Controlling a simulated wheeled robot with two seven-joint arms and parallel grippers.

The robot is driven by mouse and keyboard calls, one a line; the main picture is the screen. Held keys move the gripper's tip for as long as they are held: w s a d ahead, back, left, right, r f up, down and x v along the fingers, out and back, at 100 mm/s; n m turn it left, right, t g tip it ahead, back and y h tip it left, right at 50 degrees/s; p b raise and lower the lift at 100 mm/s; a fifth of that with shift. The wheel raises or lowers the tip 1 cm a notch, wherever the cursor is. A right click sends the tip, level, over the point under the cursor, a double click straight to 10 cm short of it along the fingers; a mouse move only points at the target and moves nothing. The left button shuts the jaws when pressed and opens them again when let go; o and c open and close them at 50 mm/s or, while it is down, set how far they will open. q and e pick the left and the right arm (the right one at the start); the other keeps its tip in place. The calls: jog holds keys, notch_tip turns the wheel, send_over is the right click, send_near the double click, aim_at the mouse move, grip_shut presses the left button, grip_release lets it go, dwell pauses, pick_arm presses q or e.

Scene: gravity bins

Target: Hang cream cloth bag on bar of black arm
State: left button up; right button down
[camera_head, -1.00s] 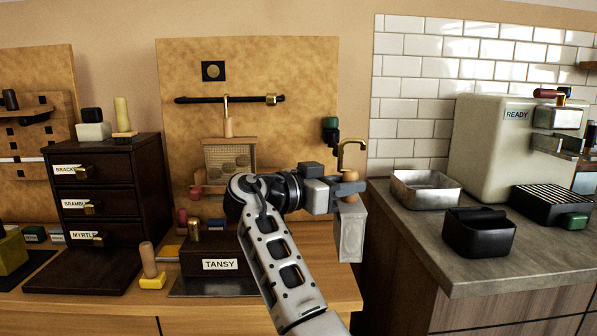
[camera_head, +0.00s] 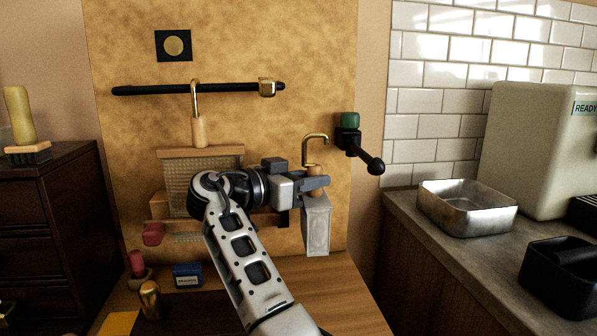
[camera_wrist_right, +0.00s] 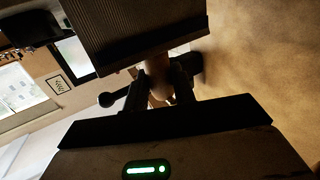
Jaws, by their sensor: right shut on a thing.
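The cream cloth bag (camera_head: 316,225) looks like a pale upright block with a round wooden knob (camera_head: 315,171) and a brass hook (camera_head: 313,140) above it. My right gripper (camera_head: 317,184) is shut on the knob, and the bag hangs below the fingers. The black arm (camera_head: 362,152) with a ball end and green top projects from the tan board, just right of the hook and apart from it in the picture; depth is hard to judge. In the right wrist view the knob (camera_wrist_right: 158,76) sits between dark fingers, beside a dark ribbed block. My left gripper is not in view.
A long black rail (camera_head: 220,88) on the board (camera_head: 310,60) carries a brass hook with a wooden handle, above a mesh-fronted holder (camera_head: 205,152). A metal tray (camera_head: 468,225) and black bin (camera_head: 560,280) stand on the right counter. Dark drawers (camera_head: 40,220) stand left.

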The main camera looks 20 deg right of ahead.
aim_at(363, 155)
jog(key=shift+s+r, duration=0.15)
jog(key=shift+s, duration=0.15)
jog(key=shift+a+b, duration=0.2)
jog(key=shift+b, duration=0.15)
jog(key=shift+s+d, duration=0.1)
jog(key=shift+d, duration=0.15)
pick_arm(q)
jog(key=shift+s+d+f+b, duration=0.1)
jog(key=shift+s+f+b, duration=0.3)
jog(key=shift+b, duration=0.85)
pick_arm(e)
jog(key=s+d+f, duration=0.1)
jog(key=s+d, duration=0.1)
jog(key=d, duration=0.6)
jog(key=shift+s+f, duration=0.15)
jog(key=shift+f, duration=0.25)
